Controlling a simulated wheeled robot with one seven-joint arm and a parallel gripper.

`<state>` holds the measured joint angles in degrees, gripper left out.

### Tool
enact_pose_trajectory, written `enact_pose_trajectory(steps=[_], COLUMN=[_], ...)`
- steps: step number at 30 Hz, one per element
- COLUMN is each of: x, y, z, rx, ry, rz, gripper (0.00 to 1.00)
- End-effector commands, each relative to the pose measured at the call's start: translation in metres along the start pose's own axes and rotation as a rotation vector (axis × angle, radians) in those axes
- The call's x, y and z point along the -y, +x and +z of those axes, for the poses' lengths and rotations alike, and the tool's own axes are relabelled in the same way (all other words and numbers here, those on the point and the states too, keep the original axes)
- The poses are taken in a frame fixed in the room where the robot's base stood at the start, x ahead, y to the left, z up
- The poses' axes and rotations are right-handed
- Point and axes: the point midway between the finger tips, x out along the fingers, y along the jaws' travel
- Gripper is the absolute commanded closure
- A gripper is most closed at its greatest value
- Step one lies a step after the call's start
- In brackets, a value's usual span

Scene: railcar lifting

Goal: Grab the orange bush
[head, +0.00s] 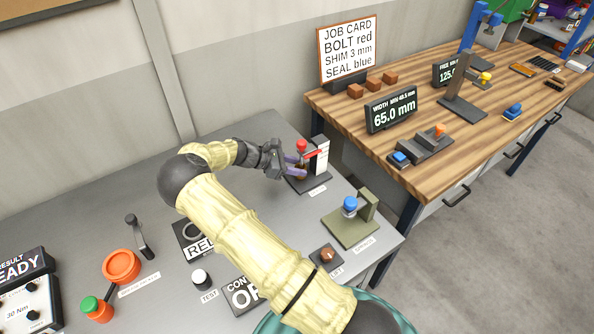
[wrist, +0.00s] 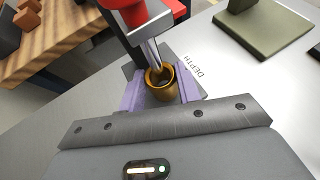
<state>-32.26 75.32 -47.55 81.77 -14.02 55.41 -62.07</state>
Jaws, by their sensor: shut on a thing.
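A bronze-orange bush (wrist: 163,91), a short hollow ring, stands upright at the depth gauge (head: 322,155). My gripper (wrist: 160,97) is shut on it, with one purple finger on each side. In the head view my gripper (head: 297,166) reaches in from the left at the gauge, and the bush is mostly hidden by the fingers. The gauge's grey rod comes down from its red part to the bush's opening in the wrist view. I cannot tell whether the rod touches the bush.
The gauge's red knob and arm (head: 313,154) are close above my fingers. An olive stand (head: 351,231) with a blue piece is to the right. A wooden bench (head: 450,150) with displays stands beyond. Orange trays and a crank are at the left.

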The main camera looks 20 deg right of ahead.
Motion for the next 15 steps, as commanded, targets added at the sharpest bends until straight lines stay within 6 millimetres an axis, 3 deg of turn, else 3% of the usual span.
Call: enact_pose_trajectory(steps=[1, 11, 15], x=[-0.001, -0.001, 0.0], y=[-0.009, -0.068, -0.082], z=[-0.01, -0.042, -0.017], rx=[-0.003, -0.003, -0.003], ry=[-0.003, -0.002, 0.003], rz=[0.006, 0.006, 0.002], gripper=[0.97, 0.97, 0.97])
